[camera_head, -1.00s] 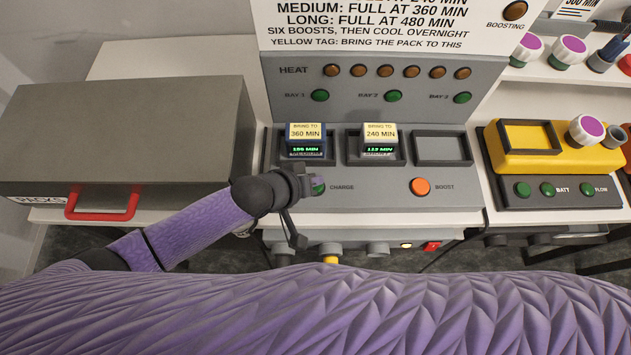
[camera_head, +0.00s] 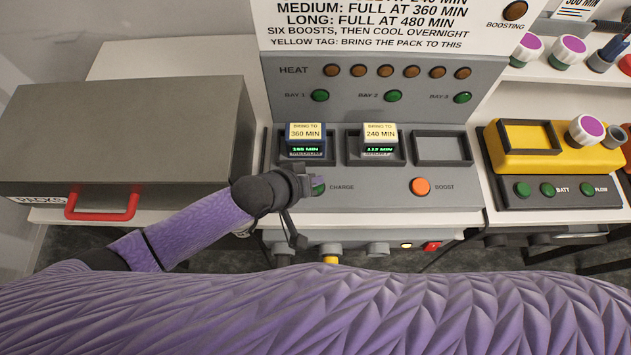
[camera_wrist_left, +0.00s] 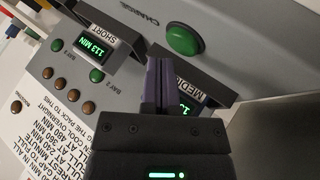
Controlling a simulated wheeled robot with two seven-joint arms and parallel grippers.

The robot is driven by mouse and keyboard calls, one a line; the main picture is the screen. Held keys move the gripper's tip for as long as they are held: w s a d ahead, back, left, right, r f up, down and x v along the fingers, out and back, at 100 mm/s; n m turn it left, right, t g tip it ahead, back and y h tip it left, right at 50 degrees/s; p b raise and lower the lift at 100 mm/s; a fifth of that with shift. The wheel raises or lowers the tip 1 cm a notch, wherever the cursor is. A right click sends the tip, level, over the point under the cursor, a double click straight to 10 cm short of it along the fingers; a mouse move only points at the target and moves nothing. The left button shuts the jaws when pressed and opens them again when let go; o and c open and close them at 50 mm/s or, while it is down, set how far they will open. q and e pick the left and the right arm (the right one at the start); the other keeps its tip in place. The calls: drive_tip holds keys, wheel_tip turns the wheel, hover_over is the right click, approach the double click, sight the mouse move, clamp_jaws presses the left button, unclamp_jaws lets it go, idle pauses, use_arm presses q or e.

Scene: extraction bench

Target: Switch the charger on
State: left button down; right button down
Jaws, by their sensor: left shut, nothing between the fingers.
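The grey charger (camera_head: 375,195) has a green button (camera_head: 319,187) labelled CHARGE and an orange button (camera_head: 420,186) labelled BOOST. My left gripper (camera_head: 307,184) is shut and empty at the CHARGE button and partly hides it in the head view. In the left wrist view the closed fingertips (camera_wrist_left: 160,60) appear just beside the green button (camera_wrist_left: 182,39); I cannot tell whether they touch it. A medium pack (camera_head: 305,143) tagged 360 MIN sits in the left bay. A short pack (camera_head: 380,143) tagged 240 MIN, reading about 113 MIN, sits in the middle bay. My right gripper is out of view.
The right bay (camera_head: 442,148) is empty. A row of dull brown HEAT lamps (camera_head: 384,71) and green bay lamps (camera_head: 393,96) are on the back panel. A grey PACKS box (camera_head: 120,130) with a red handle stands left. A yellow device (camera_head: 525,150) stands right.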

use_arm(q)
drive_tip(key=shift+f, duration=0.15)
drive_tip(key=shift+f, duration=0.3)
drive_tip(key=shift+f+b, duration=0.4)
drive_tip(key=shift+b, duration=0.05)
idle(0.3)
drive_tip(key=shift+r+p, duration=0.9)
drive_tip(key=shift+p, duration=0.1)
